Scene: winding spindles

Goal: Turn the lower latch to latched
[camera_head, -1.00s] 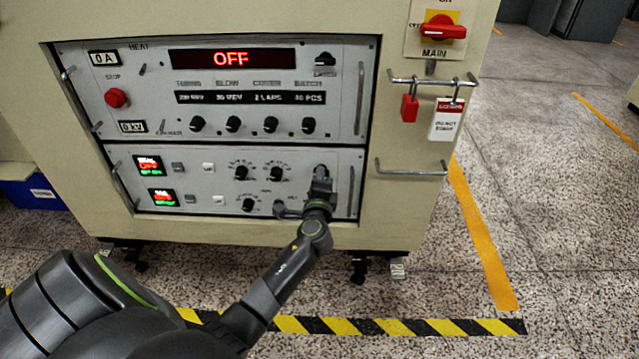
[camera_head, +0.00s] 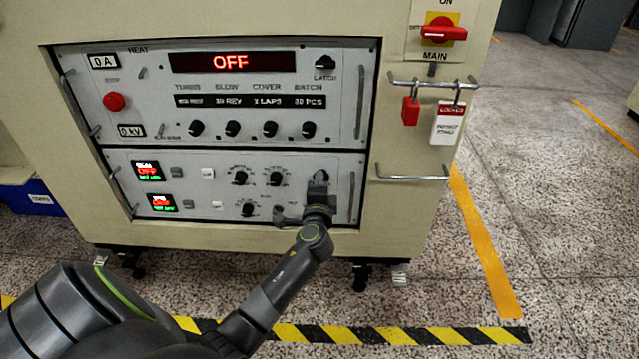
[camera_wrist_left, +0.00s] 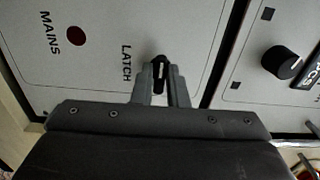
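The lower latch (camera_wrist_left: 159,76) is a black knob with a pale stripe beside the word LATCH in the left wrist view. The stripe runs nearly up and down in that picture. In the head view the lower latch (camera_head: 321,178) is at the right end of the lower panel (camera_head: 300,160), partly hidden by my gripper. My left gripper (camera_head: 319,190) is at the knob. In the left wrist view its two grey fingers (camera_wrist_left: 160,88) stand close together on either side of the knob and look closed on it. My right gripper is not in view.
An upper panel (camera_head: 250,100) carries its own latch knob (camera_head: 324,63), several dials and a red OFF display. Metal handles (camera_head: 351,190) flank the panels. A red padlock (camera_head: 410,108) and a white tag hang from a rail at the right. The floor at the right is clear.

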